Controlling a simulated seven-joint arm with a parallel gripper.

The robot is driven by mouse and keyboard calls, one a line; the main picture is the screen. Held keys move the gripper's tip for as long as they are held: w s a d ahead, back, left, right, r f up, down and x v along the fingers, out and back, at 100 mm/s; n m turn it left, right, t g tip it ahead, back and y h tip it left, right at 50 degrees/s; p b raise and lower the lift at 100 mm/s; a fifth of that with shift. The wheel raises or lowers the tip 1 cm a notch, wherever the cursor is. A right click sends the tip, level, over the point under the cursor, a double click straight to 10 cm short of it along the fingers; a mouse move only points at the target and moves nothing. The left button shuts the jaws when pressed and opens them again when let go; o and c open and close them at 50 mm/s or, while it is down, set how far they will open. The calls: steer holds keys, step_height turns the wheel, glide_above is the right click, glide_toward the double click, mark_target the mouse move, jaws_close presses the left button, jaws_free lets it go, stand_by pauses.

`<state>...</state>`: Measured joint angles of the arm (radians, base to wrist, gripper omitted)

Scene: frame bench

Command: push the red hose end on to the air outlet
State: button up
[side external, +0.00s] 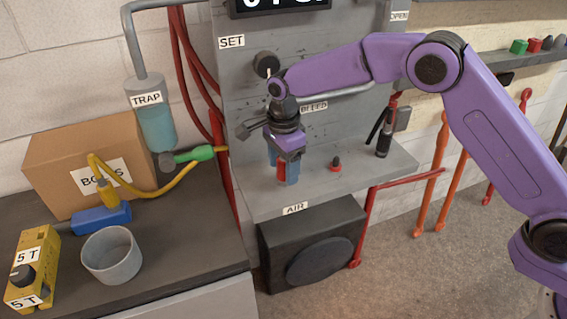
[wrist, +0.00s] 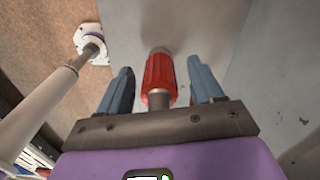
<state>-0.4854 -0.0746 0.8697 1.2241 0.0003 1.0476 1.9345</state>
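A red ribbed piece (wrist: 160,72), which looks like the hose end, has a grey metal stem on its near side. My gripper (wrist: 160,82) has its blue fingers on either side of it, with a gap showing on both sides. In the side view my gripper (side external: 283,172) points down over the grey shelf, and the red piece (side external: 281,173) shows between the fingers. I cannot tell whether it touches the shelf. A small red-based fitting with a dark tip (side external: 336,164) stands to the right. The AIR label (side external: 295,208) is on the shelf's front edge; which part is the outlet is unclear.
The grey shelf (side external: 375,170) has a dark upright cylinder (side external: 384,140) at its right. The panel behind carries a black knob (side external: 266,64). A red pipe (side external: 405,181) runs off right. A bench at left holds a box (side external: 60,155) and a grey cup (side external: 112,257).

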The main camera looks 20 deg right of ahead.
step_height(320, 180, up, 18)
steer(key=shift+f, duration=0.25)
stand_by(0.5)
stand_by(0.5)
steer(key=s+d+f+n, duration=0.2)
steer(key=s+d+n, duration=0.7)
steer(key=s, duration=0.3)
steer(key=s+d+f+n, duration=0.3)
steer(key=s+d+n, duration=0.6)
steer(key=s, duration=0.3)
steer(key=s+d+f+n, duration=0.3)
steer(key=s+d+n, duration=0.5)
steer(key=s+n, duration=0.2)
steer(key=s, duration=0.2)
steer(key=shift+s+d, duration=0.35)
steer(key=shift+d, duration=0.05)
